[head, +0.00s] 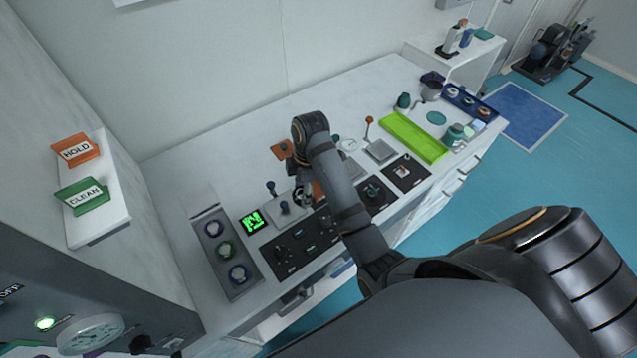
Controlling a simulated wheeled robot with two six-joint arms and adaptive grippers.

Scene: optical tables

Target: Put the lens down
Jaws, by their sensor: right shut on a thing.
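My right gripper (303,198) points down over the white table, just right of the small posts on the grey plate. It is shut on the lens, which is small and mostly hidden by the fingers and wrist, so its outline and its gap to the plate cannot be told. A grey tray (209,213) at the left of the table holds three round ringed pieces, coloured purple, green and blue. The light grey plate (277,222) carries small dark posts (285,208). My left gripper is out of view.
A green screen (252,221) stands left of the posts. A dark breadboard (290,264) with knobs lies in front. A lime tray (410,139) and a blue tray (488,114) lie to the right. HOLD (76,150) and CLEAN (82,195) signs stand left. The table's back is mostly clear.

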